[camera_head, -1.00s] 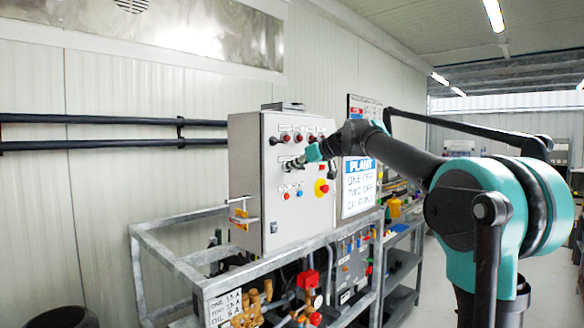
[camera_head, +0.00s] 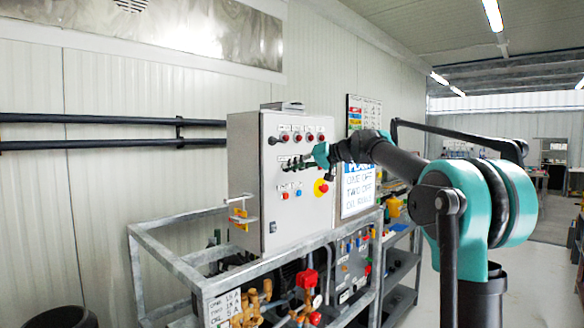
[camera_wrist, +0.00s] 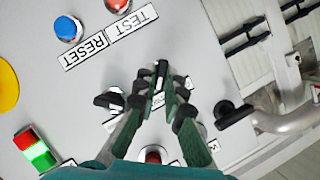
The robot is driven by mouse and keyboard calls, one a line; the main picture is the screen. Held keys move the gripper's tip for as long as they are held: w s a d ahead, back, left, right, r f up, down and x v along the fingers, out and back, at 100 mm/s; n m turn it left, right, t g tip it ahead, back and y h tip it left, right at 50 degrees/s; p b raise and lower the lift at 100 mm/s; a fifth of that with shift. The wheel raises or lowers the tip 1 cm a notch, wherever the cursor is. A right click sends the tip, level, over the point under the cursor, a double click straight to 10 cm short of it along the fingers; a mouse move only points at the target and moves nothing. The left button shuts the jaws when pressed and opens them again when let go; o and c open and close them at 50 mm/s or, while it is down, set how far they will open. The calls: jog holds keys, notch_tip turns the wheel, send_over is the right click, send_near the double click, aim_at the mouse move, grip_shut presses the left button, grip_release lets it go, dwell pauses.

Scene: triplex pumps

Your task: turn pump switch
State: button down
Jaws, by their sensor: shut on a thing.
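The pump control box (camera_head: 262,218) is a light grey cabinet with a row of black switches on its front. My gripper (camera_head: 300,163) is at that front, below the red lamps. In the wrist view my gripper (camera_wrist: 158,92) has its green fingers close together on a black switch knob (camera_wrist: 161,72). The fingers hide part of the knob and its label, so its exact angle is hard to tell. Another black switch knob (camera_wrist: 108,100) is just left of the fingers. A red lamp (camera_wrist: 153,155) shows partly below, between the fingers.
A blue button (camera_wrist: 67,27) and a red button (camera_wrist: 117,4) sit above RESET and TEST labels. A yellow-backed red button (camera_head: 321,188) is to the right of the switches. A black handle (camera_wrist: 232,113) projects at the box edge. A metal frame (camera_head: 190,275) stands below.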

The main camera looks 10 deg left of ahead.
jog(key=shift+m, duration=0.3)
dwell(0.4)
jog(key=c, duration=1.6)
grip_release()
jog(key=v, duration=1.2)
jog(key=shift+w+d+f, duration=0.15)
jog(key=shift+w+d, duration=0.05)
